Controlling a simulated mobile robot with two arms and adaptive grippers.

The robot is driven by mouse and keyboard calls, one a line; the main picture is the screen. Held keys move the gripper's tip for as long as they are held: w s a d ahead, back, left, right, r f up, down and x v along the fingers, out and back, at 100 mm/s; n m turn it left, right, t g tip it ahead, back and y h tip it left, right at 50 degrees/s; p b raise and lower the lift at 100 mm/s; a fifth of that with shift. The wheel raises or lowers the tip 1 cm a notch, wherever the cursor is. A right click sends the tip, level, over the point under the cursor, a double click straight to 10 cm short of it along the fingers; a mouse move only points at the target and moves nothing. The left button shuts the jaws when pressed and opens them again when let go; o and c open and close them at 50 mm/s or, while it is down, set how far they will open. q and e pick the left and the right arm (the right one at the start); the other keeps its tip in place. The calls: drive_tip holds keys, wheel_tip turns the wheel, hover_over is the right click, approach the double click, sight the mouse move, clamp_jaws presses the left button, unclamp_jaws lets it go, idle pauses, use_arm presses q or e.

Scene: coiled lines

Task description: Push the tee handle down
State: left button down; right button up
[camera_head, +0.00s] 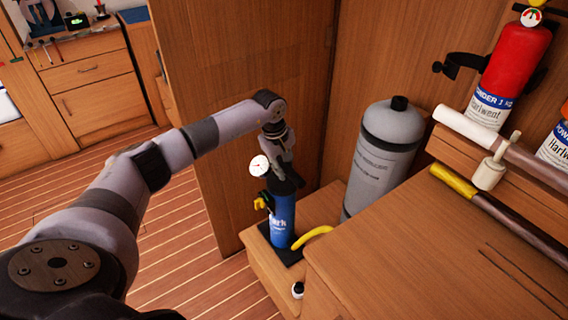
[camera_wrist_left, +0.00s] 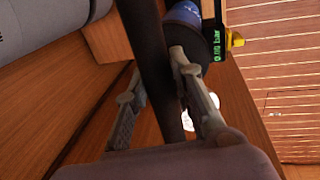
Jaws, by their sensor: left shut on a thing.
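A blue hand pump (camera_head: 282,220) with a dark top stands upright on a black base on a low wooden ledge. A white round gauge (camera_head: 259,165) is beside its top. My left gripper (camera_head: 286,168) is over the pump's top, and its fingers hide most of the tee handle there. In the left wrist view the dark tee handle (camera_wrist_left: 150,50) runs between the two fingers (camera_wrist_left: 155,85), which are shut on it. The pump's blue body (camera_wrist_left: 185,14) and dark cap show just beyond. The handle's height above the cap is hard to tell. My right gripper is not in view.
A grey cylinder (camera_head: 382,150) stands close right of the pump. A wooden panel (camera_head: 240,100) rises behind. The striped floor is clear.

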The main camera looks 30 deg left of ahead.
use_arm(q)
drive_tip(key=shift+f, duration=0.5)
drive_tip(key=c, duration=1.4)
unclamp_jaws()
drive_tip(key=shift+f, duration=0.1)
drive_tip(key=shift+o, duration=0.2)
wheel_tip(320, 180, up, 12)
drive_tip(key=s, duration=0.2)
drive_tip(key=shift+a, duration=0.45)
